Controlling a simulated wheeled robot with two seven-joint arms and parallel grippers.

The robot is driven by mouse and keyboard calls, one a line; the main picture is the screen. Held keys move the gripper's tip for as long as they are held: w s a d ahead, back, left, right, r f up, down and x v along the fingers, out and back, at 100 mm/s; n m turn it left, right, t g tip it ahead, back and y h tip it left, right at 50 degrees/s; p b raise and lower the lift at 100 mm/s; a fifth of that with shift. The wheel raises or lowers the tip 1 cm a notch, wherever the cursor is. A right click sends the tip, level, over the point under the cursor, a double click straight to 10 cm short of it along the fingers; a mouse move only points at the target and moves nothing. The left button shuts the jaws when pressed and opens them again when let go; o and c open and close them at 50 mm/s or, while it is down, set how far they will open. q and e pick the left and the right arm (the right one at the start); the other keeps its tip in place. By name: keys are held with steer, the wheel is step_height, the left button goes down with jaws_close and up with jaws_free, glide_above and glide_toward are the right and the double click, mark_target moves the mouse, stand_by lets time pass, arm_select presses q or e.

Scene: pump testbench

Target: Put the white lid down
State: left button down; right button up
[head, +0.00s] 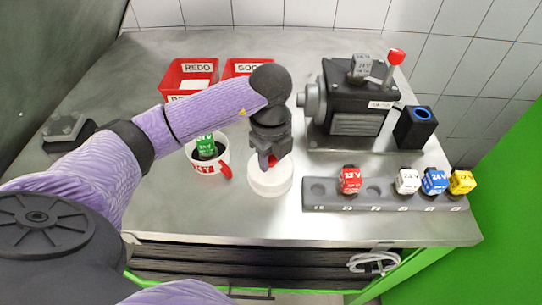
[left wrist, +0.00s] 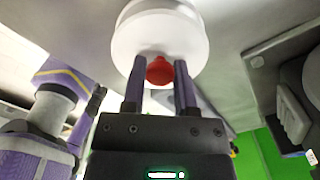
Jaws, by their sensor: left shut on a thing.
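The white lid (head: 270,181) is round with a red knob; the knob (left wrist: 160,70) shows clearly in the left wrist view. My left gripper (head: 268,160) is shut on this knob, with one finger on each side. The lid is at the front middle of the grey table, just right of the mug. I cannot tell whether its underside touches the tabletop. The lid's white face (left wrist: 155,35) fills the top middle of the left wrist view. I cannot make out my right gripper's fingers clearly.
A white-and-red mug (head: 208,160) holding a green block is close left of the lid. A grey rack (head: 330,203) with coloured blocks is close right. The pump (head: 355,105) and red bins (head: 190,72) stand behind. The table's front edge is near.

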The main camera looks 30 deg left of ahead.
mark_target(270, 158)
arm_select(q)
steer(key=shift+f, duration=0.15)
steer(key=shift+c, duration=2)
jaws_free()
step_height(270, 158, up, 12)
steer(key=p, duration=0.3)
steer(key=shift+r, duration=0.2)
steer(key=shift+f, duration=0.1)
